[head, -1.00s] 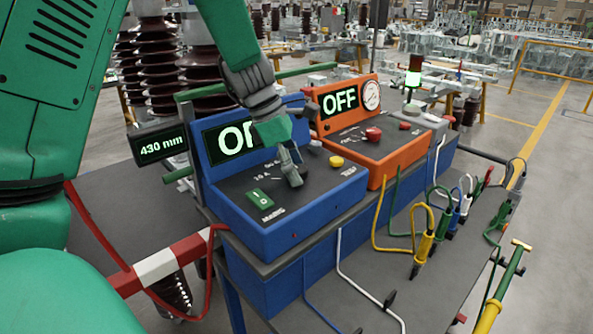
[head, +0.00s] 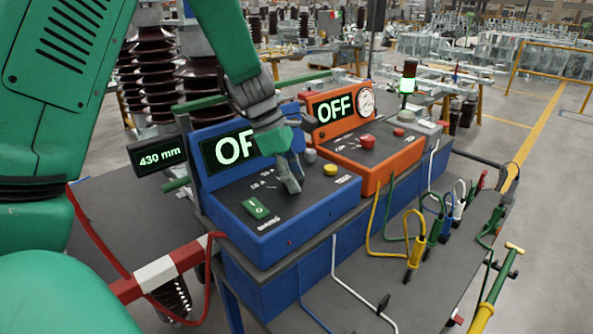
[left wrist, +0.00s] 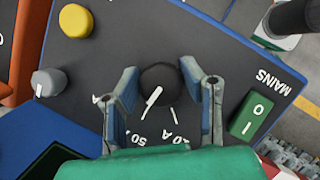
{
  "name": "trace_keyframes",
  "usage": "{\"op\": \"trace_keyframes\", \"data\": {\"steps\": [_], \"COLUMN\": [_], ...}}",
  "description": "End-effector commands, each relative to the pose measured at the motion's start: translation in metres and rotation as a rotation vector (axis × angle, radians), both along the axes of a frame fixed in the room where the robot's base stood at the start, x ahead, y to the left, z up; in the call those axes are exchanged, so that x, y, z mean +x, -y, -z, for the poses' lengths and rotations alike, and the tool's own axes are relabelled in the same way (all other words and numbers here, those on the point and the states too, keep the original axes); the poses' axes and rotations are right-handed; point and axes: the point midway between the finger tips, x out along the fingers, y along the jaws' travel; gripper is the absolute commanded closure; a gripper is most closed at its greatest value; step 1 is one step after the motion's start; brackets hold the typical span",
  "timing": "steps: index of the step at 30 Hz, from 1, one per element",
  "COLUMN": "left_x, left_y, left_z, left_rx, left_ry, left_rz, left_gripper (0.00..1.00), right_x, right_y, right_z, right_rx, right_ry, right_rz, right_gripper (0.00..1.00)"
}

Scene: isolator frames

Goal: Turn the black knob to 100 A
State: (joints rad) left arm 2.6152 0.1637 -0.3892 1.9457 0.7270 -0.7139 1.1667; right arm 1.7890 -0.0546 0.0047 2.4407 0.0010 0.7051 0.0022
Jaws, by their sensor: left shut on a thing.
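The black knob (left wrist: 160,84) sits on the dark top of the blue MAINS panel (head: 262,235). In the left wrist view its white pointer slants to the lower left, roughly toward the 50 label. A label that looks like 10 A or 20 A is lower right of it. No 100 A label is readable. My left gripper (head: 291,183) reaches down onto the panel, its fingers on either side of the knob, shut on it. It also shows in the left wrist view (left wrist: 162,98). In the head view the fingers hide the knob. My right gripper is not in view.
A green MAINS switch (head: 256,208), a yellow button (head: 330,169) and a grey knob (head: 310,155) are close by on the blue panel. An orange panel (head: 375,172) stands beside it. Cables with coloured clips lie on the bench at the right.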

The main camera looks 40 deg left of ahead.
Motion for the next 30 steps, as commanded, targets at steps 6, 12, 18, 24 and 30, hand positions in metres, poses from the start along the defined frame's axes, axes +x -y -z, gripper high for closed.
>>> {"op": "trace_keyframes", "data": {"steps": [6, 12, 18, 24, 30], "left_x": [-0.002, -0.002, -0.002, -0.001, -0.001], "left_y": [-0.002, -0.003, -0.004, -0.005, -0.005], "left_z": [-0.004, -0.003, -0.001, 0.0, 0.001], "left_rx": [0.0, 0.001, 0.003, 0.005, 0.007], "left_ry": [-0.007, -0.008, -0.007, -0.006, -0.005], "left_rz": [0.168, 0.34, 0.491, 0.602, 0.663], "left_gripper": [0.93, 0.93, 0.93, 0.93, 0.93], "right_x": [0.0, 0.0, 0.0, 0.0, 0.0], "right_y": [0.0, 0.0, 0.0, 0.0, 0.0], "right_z": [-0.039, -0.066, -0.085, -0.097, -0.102], "right_rx": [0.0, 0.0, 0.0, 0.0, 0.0], "right_ry": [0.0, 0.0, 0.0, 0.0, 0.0], "right_rz": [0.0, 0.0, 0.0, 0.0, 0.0], "right_gripper": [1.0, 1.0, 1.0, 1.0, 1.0]}}
